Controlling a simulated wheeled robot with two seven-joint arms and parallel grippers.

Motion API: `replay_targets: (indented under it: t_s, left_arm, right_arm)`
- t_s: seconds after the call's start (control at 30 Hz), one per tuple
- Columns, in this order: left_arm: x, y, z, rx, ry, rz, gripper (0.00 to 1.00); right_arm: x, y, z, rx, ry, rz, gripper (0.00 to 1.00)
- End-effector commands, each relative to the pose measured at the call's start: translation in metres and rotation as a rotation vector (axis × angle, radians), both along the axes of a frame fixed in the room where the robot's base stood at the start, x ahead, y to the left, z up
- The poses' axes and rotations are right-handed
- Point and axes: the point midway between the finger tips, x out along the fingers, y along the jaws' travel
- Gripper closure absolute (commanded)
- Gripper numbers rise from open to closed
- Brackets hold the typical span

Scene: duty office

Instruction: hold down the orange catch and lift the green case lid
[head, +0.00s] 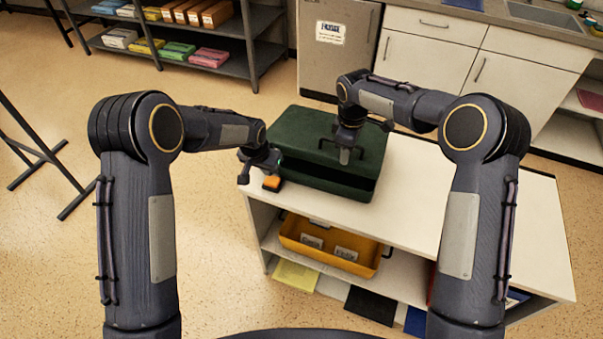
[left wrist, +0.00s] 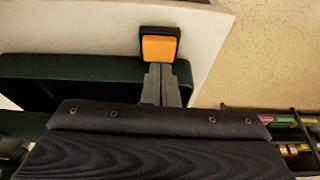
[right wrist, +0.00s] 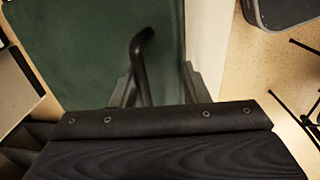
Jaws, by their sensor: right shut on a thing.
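The green case (head: 305,125) sits on the white tabletop. A dark gap shows under the front of its lid, so the lid looks slightly raised; the dark gap shows in the left wrist view too. The orange catch (head: 272,183), set in a black block, is beside the case's left front corner; the left wrist view shows it (left wrist: 158,48). My left gripper (left wrist: 160,72) is shut and empty, its fingertips at the catch's edge, apparently touching. My right gripper (right wrist: 158,75) is shut on the dark lid handle (right wrist: 143,45) above the green lid.
The white worktop (head: 430,190) is clear right of the case. A yellow bin (head: 325,245) is on the shelf below. A grey fridge (head: 338,45) and white cabinets (head: 430,50) stand behind. A dark shelf (head: 190,30) with coloured stacks is at the back left.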

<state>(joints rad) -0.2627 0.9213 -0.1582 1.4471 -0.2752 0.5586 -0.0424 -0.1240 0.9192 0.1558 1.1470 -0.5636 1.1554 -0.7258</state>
Motion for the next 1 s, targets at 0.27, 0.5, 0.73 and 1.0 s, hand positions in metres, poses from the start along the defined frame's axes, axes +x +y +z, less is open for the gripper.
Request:
replay_targets:
  t_s: [0.27, 0.5, 0.73, 1.0]
  left_arm:
    - [0.0, 0.0, 0.015, 0.0, -0.001, 0.0, 1.0]
    - [0.0, 0.0, 0.025, 0.0, 0.0, 0.0, 1.0]
    - [0.0, 0.0, 0.027, 0.0, 0.0, 0.0, 1.0]
    - [-0.004, 0.002, 0.028, 0.0, 0.0, 0.0, 1.0]
  right_arm:
    - [0.001, -0.001, 0.0, -0.001, -0.004, -0.003, 0.79]
    - [0.001, -0.001, 0.0, -0.001, -0.003, -0.003, 0.79]
    - [0.001, -0.001, 0.001, -0.001, -0.003, -0.002, 0.79]
    - [0.001, -0.001, 0.001, -0.001, -0.004, -0.002, 0.79]
